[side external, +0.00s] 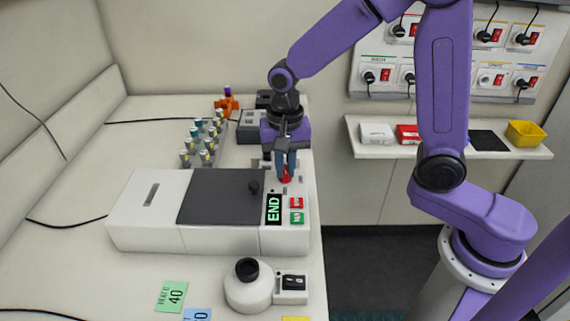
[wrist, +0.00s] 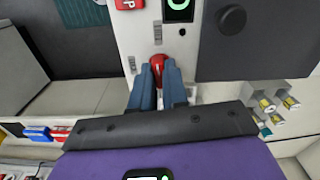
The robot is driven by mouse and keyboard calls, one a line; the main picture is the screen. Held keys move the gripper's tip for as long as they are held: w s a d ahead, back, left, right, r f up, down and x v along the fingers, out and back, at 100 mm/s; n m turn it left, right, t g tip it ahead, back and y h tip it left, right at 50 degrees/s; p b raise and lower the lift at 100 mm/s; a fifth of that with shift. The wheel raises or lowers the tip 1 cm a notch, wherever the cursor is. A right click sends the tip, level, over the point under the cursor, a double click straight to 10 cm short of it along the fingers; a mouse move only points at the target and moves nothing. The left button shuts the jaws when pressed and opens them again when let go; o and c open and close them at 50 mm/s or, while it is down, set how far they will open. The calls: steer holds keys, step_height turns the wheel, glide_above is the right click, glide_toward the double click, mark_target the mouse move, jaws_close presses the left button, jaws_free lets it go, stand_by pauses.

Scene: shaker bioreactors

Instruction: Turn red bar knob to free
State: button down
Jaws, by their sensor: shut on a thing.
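The red bar knob (side external: 286,177) sits on the right-hand control strip of the white shaker unit (side external: 150,208), behind the display that reads END (side external: 273,208). My gripper (side external: 287,170) points straight down over it and is shut on the knob. In the wrist view the knob (wrist: 157,62) shows between the two blue fingertips (wrist: 158,75). The fingers hide part of the knob, so its marking and exact angle cannot be read.
Red and green buttons (side external: 296,203) lie in front of the knob. A dark lid (side external: 222,196) with a black knob (side external: 254,187) is to its left. A rack of vials (side external: 202,145) stands behind. A white round device (side external: 249,288) stands in front. The table edge is close on the right.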

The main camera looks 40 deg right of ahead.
mark_target(285, 168)
steer(key=shift+m, duration=0.6)
steer(key=c, duration=1.1)
jaws_free()
steer(key=shift+c, duration=0.2)
step_height(285, 168, up, 18)
steer(key=shift+f, duration=0.25)
